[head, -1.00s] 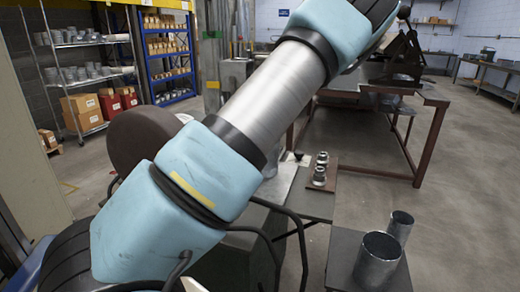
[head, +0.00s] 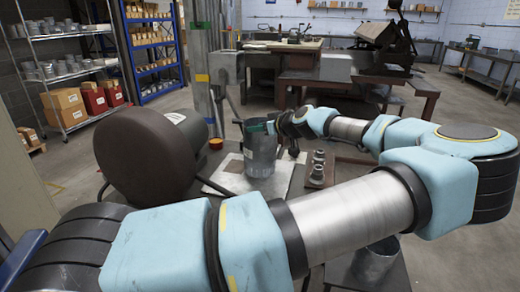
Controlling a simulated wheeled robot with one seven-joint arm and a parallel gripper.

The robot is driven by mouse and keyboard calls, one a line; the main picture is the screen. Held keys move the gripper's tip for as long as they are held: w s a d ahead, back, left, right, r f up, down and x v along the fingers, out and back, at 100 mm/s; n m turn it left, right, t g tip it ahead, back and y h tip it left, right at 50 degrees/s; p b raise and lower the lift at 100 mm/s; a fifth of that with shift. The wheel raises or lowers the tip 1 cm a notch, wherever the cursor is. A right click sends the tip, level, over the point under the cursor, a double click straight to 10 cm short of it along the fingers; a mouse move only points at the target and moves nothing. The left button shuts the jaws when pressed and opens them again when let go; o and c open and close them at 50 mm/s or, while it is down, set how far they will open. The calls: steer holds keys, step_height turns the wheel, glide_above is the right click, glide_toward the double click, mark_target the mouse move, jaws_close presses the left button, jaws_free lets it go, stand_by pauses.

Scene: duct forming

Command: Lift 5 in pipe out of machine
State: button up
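A grey metal pipe (head: 261,158) stands upright on the light plate of the machine (head: 150,160), right of its big dark round housing. I cannot read its size. My gripper (head: 262,127) reaches in from the right at the pipe's upper rim. It is small in the picture, and I cannot tell whether its fingers are apart or closed on the pipe wall. Another wide metal pipe (head: 376,262) stands on a low side table at the lower right, partly hidden behind my arm.
Round metal fittings (head: 317,165) stand on a small board just right of the machine plate. A small orange-red item (head: 215,143) is behind the plate. A workbench (head: 310,72) stands behind. Shelves (head: 75,75) line the left wall. Open floor lies to the right.

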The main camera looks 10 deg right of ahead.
steer(key=p+x, duration=0.2)
steer(key=x, duration=0.3)
steer(key=shift+w, duration=0.1)
steer(key=shift+w+a+f, duration=0.1)
steer(key=shift+w+f, duration=0.1)
steer(key=shift+c, duration=0.3)
jaws_close()
steer(key=shift+s+f, duration=0.1)
stand_by(0.7)
